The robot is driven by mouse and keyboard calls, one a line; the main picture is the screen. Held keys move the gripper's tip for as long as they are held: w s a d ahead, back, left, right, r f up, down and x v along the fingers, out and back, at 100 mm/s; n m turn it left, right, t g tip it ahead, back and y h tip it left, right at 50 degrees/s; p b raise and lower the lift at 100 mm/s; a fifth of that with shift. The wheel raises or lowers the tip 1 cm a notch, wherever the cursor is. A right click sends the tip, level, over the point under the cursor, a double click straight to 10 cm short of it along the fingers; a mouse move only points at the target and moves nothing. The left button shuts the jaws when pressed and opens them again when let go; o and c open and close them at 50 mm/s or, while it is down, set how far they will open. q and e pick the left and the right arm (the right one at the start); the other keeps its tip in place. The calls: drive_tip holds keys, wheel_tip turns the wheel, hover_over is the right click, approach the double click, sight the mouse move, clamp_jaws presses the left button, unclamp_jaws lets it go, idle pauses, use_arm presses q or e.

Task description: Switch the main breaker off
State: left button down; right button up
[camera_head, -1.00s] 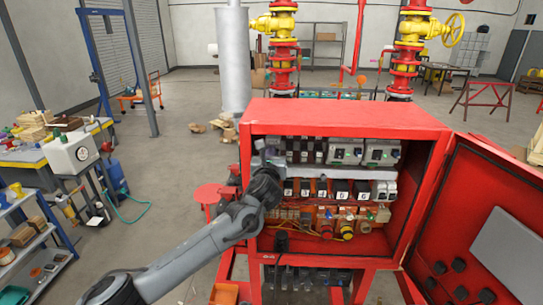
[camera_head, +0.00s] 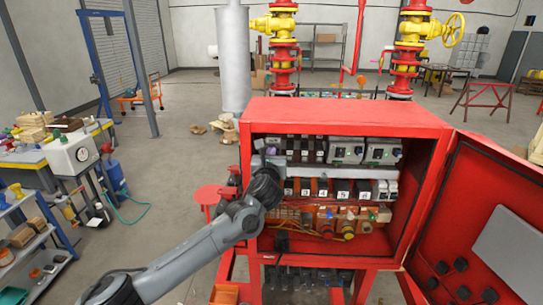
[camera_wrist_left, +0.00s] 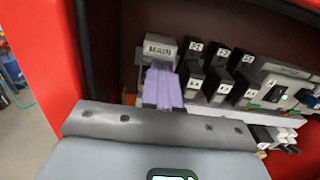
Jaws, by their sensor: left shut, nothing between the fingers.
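The main breaker (camera_wrist_left: 160,47), a grey block labelled MAIN, sits at the left end of the top row in the cabinet. In the left wrist view, my left gripper (camera_wrist_left: 163,88) is shut and empty, its pale purple fingers right in front of the breaker's lower part. They hide its switch lever, so I cannot tell its position or whether they touch it. In the head view, the left gripper (camera_head: 264,153) reaches into the open cabinet at the upper left, largely hiding the breaker. My right gripper is not in view.
The red cabinet (camera_head: 345,113) has its door (camera_head: 475,225) swung open to the right. Several small labelled breakers (camera_wrist_left: 216,82) stand close to the right of the main one. The cabinet's left side wall (camera_wrist_left: 55,60) is close to my left wrist. A second device row lies below.

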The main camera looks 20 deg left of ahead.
use_arm(q)
drive_tip(key=s+d+f, duration=0.1)
drive_tip(key=s+f, duration=0.1)
drive_tip(key=s, duration=0.4)
drive_tip(key=shift+s+d+b, duration=0.15)
drive_tip(key=shift+d+b, duration=0.15)
drive_tip(key=shift+d, duration=0.05)
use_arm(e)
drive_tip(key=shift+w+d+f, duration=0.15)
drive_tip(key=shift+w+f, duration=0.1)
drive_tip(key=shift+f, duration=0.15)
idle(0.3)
